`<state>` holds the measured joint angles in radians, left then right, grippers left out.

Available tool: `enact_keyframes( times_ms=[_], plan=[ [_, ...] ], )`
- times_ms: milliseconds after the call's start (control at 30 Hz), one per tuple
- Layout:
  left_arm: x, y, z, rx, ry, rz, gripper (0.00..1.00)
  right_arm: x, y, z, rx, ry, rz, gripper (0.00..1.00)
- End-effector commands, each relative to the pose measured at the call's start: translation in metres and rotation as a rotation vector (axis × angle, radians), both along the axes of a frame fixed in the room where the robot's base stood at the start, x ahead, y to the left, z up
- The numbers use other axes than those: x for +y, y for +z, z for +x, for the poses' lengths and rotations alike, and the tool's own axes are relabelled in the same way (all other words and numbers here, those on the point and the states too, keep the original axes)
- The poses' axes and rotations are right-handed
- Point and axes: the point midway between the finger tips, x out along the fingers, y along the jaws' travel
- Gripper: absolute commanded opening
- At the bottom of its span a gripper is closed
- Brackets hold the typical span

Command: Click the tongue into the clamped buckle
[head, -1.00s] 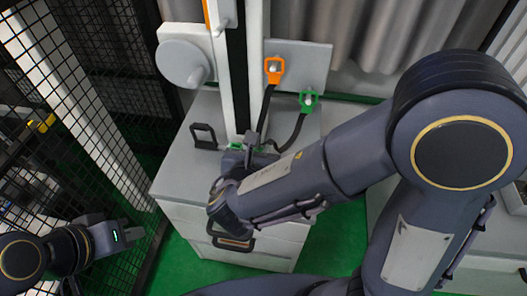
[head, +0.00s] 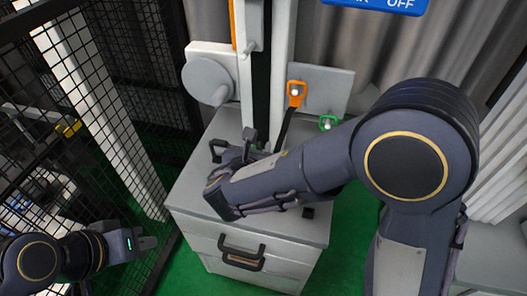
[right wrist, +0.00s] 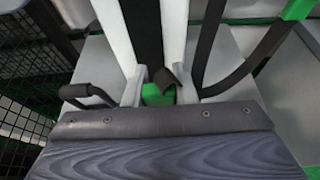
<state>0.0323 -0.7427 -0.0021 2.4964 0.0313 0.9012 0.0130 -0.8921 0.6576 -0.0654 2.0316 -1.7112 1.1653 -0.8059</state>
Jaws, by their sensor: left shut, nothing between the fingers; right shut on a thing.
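My right gripper (head: 245,152) is low at the foot of the white tower, above the grey cabinet top. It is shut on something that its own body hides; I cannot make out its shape. In the right wrist view a green block (right wrist: 157,95) sits at the foot of the tower, just beyond my gripper, with a dark piece over its upper right. I cannot tell whether it is buckle or tongue, or whether it touches my gripper. My left gripper (head: 147,243) is shut and empty, low at the left, far from the tower.
An orange loop (head: 296,93) and a green loop (head: 328,123) hang on pegs of a grey plate, with black straps running down. A black handle (head: 219,150) stands on the cabinet (head: 190,185). Black mesh fencing (head: 120,120) is at the left. A round grey disc (head: 207,80) sits beside the tower.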

Motion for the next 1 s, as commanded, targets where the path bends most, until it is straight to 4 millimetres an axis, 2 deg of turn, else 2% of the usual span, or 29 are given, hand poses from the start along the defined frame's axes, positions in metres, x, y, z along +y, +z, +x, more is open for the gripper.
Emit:
enact_keyframes(
  times_ms=[333, 400, 1000],
  plan=[
    [0.000, 0.006, 0.000, 0.000, 0.000, 0.000, 0.00, 0.011, 0.002, 0.022, -0.001, -0.001, -0.001, 0.12],
    [0.000, -0.003, 0.000, -0.001, 0.000, 0.000, 0.00, 0.011, -0.008, 0.021, -0.001, 0.000, -0.001, 0.12],
    [0.000, -0.037, 0.000, 0.000, 0.000, 0.000, 0.00, 0.011, -0.047, 0.020, 0.000, 0.000, -0.001, 0.12]
  ],
)
